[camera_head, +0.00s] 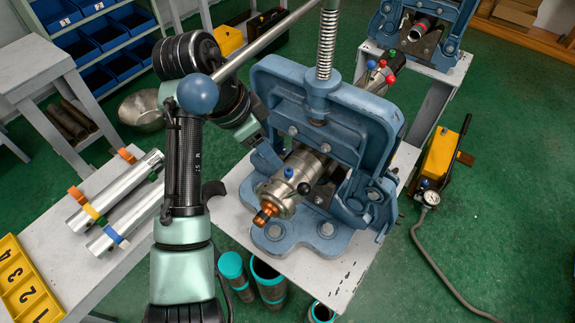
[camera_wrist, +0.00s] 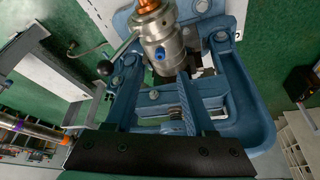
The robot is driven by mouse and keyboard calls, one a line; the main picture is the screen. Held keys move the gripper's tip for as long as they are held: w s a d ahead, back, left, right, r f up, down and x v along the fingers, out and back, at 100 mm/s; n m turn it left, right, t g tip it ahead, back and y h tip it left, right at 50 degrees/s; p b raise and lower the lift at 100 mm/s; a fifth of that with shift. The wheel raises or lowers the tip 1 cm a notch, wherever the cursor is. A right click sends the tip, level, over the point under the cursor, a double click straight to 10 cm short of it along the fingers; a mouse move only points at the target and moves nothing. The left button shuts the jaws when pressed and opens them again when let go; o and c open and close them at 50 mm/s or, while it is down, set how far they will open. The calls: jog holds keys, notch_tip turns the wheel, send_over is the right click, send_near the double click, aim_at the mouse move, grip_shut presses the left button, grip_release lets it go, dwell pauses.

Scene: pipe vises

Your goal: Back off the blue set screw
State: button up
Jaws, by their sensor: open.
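A silver fitting (camera_head: 297,178) with a copper-coloured threaded end (camera_head: 265,214) is held in the near blue pipe vise (camera_head: 370,115). A small blue set screw (camera_head: 288,172) stands on the fitting, with a black ball-ended lever (camera_head: 304,188) beside it. In the wrist view the fitting (camera_wrist: 160,30) is at top centre, with the blue screw (camera_wrist: 160,53) on its lower side. My gripper (camera_head: 270,155) reaches in from the left, close to the fitting. In the wrist view my gripper (camera_wrist: 157,75) is open, its fingers apart below the screw. I cannot tell whether they touch anything.
The vise frame and its tall spring-wrapped screw (camera_head: 327,45) crowd my gripper. A second blue vise (camera_head: 432,30) stands behind. Pipes (camera_head: 115,190) lie on the left bench. A yellow pump (camera_head: 440,160) with a hose stands on the floor at right. Teal-topped tubes (camera_head: 268,275) stand below.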

aim_at(288, 171)
jog(key=x, duration=0.9)
jog(key=shift+d+p, duration=0.1)
jog(key=shift+p, duration=0.3)
grip_shut()
